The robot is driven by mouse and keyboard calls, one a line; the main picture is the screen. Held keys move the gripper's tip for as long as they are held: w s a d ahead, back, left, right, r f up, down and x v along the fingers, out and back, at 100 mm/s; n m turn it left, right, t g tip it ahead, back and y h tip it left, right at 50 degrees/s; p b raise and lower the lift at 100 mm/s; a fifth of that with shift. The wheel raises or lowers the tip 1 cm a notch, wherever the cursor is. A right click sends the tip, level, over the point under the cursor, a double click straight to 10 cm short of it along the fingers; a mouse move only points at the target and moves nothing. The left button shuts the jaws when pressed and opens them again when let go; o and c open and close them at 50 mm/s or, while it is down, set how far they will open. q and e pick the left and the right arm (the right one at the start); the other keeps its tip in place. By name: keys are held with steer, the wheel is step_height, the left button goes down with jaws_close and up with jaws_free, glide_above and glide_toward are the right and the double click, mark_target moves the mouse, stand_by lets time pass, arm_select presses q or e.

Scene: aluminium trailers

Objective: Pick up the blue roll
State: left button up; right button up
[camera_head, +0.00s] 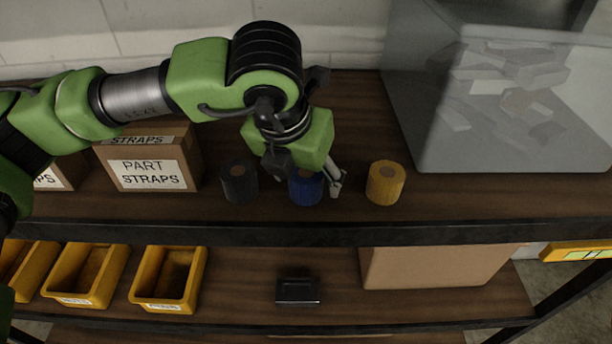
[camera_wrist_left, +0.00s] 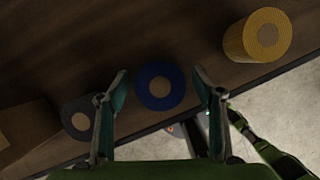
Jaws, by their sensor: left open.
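The blue roll (camera_head: 306,190) stands on the upper wooden shelf between a black roll (camera_head: 239,183) and a yellow roll (camera_head: 385,183). In the left wrist view the blue roll (camera_wrist_left: 160,86) lies between the two spread fingers, with a gap on each side. My left gripper (camera_head: 312,182) is open just above the blue roll and partly hides it in the head view. Its fingers show well in the left wrist view (camera_wrist_left: 160,88). The black roll (camera_wrist_left: 80,118) is outside the left finger there. My right gripper is not in view.
A box labelled "PART STRAPS" (camera_head: 150,160) stands left of the rolls. A grey translucent bin (camera_head: 450,140) stands at the right. The shelf's front edge (camera_head: 300,234) is close to the rolls. Yellow bins (camera_head: 168,280) and a cardboard box (camera_head: 430,266) sit on the shelf below.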

arm_select(q)
steer(key=c, duration=1.3)
steer(key=shift+r, duration=0.1)
